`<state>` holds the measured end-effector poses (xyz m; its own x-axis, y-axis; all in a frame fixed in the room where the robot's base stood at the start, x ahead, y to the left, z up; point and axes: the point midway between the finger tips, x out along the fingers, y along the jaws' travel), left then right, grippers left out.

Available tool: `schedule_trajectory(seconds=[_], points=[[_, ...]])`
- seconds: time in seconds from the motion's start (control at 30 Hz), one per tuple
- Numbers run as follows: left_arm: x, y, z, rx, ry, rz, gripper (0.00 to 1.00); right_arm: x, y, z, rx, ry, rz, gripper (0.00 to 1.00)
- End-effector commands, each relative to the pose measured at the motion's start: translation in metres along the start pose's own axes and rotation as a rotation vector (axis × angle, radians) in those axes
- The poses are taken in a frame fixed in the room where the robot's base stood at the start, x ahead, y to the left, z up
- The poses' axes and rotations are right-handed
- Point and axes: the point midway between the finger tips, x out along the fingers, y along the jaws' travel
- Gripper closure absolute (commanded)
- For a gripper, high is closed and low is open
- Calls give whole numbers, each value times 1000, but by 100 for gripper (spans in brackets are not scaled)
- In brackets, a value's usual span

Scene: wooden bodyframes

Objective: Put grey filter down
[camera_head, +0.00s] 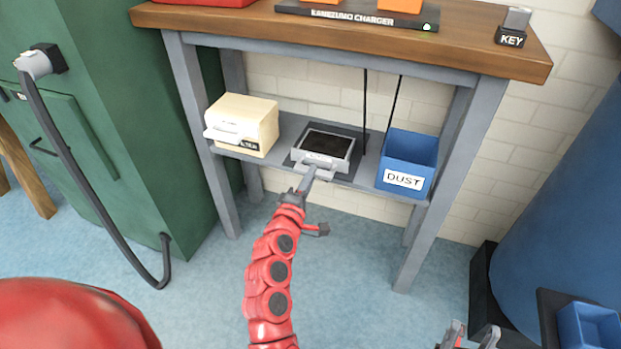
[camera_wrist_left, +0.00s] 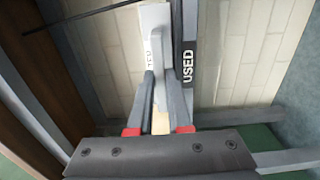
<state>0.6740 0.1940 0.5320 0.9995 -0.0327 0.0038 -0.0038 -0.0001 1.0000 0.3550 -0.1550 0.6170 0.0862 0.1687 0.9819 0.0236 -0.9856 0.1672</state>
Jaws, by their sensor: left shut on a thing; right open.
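The grey filter (camera_head: 343,163), a light grey frame with a dark inside, is at the middle of the shelf under the bench. My left gripper (camera_head: 306,181) is shut on its front handle. In the left wrist view the fingers (camera_wrist_left: 164,103) close on the handle of the light grey filter (camera_wrist_left: 154,19). A dark grey holder marked USED (camera_wrist_left: 188,66) lies right beside it; I cannot tell whether the filter rests fully in it. My right gripper (camera_head: 471,336) is open at the bottom edge, partly cut off, away from the shelf.
On the shelf (camera_head: 289,127), a cream box (camera_head: 256,110) stands left of the filter and a blue DUST bin (camera_head: 411,150) right. Bench legs flank the shelf. A green cabinet (camera_head: 110,120) stands left, a blue barrel (camera_head: 570,200) right. The floor in front is clear.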

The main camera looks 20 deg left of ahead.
Motion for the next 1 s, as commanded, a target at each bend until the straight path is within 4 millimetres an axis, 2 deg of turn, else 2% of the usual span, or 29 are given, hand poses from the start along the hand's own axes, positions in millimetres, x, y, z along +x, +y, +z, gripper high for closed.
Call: schedule_trajectory(seconds=[0.1, 0.13, 0.27, 0.67, 0.77, 1.0], points=[[0, -5, 0, -1, 0, 0, 100, -3, -1, 1, 2, 0, -5, 50], [0, -3, 0, 0, 0, 0, 78, -2, -1, 0, 2, 0, -5, 50], [0, -3, 0, 0, 0, -1, 54, -2, -1, 0, 2, -1, -4, 50], [-3, 1, 0, -1, -1, -2, 53, 2, 1, 0, -1, 0, 3, 50], [-16, -1, 1, -3, -1, -6, 53, 4, 2, -1, -3, 0, 8, 50], [-66, 0, 1, -1, -1, -7, 53, 12, 5, -2, -6, -4, 26, 50]])
